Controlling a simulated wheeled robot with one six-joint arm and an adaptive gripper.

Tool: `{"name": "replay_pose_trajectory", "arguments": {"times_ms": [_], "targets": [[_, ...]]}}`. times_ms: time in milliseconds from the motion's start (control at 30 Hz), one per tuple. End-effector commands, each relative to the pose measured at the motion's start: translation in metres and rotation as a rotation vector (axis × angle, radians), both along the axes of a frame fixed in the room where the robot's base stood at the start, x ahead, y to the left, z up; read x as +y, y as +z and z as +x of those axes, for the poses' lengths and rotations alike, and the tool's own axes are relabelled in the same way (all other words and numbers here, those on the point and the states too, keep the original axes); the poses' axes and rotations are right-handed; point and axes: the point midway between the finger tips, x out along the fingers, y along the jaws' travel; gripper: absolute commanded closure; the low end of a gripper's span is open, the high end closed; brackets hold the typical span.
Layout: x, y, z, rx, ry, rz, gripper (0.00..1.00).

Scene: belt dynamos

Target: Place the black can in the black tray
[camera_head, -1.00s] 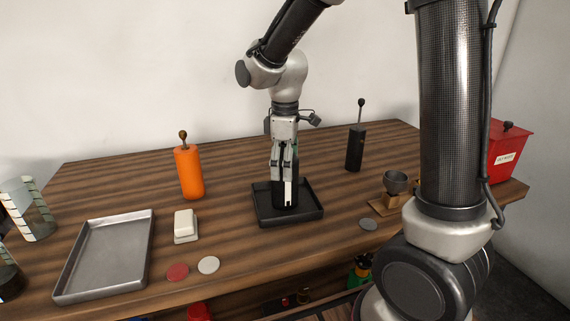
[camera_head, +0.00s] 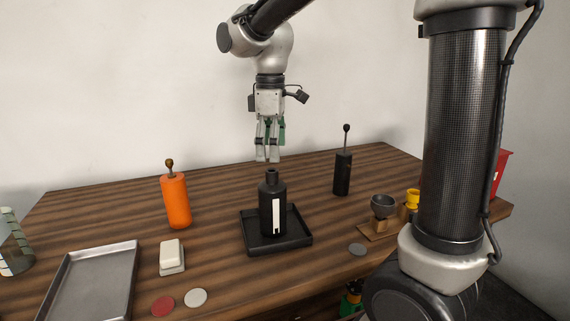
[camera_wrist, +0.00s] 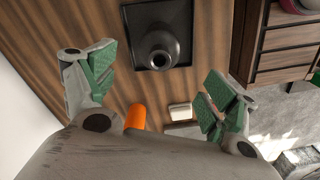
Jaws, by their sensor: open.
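The black can (camera_head: 272,207), a dark bottle shape with a narrow neck and a white label strip, stands upright inside the black tray (camera_head: 300,240). In the wrist view the can (camera_wrist: 158,50) is seen from above, with the black tray (camera_wrist: 182,12) around it. My gripper (camera_head: 267,158) is open and empty, a little above the can's neck and apart from it. In the wrist view its green-padded fingers (camera_wrist: 158,85) are spread wide, with nothing between them touching the pads.
An orange grinder (camera_head: 176,201) and a white block (camera_head: 171,254) stand left of the tray. A metal tray (camera_head: 92,285) lies front left. Red and grey discs lie in front.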

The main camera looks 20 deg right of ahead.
Motion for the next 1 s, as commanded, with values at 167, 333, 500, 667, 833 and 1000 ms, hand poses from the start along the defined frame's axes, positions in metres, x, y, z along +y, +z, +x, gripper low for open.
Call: {"name": "replay_pose_trajectory", "arguments": {"times_ms": [167,333,500,667,833,1000], "targets": [[-0.006,0.006,-0.005,-0.011,-0.026,0.004,0.14],[-0.054,0.020,-0.049,-0.092,-0.267,0.040,0.14],[-0.109,0.019,-0.122,-0.210,-0.646,0.106,0.14],[-0.137,0.003,-0.175,-0.294,-0.924,0.167,0.14],[-0.147,-0.009,-0.199,-0.335,-1.059,0.201,0.14],[-0.148,-0.010,-0.200,-0.338,-1.075,0.206,0.14]]}}
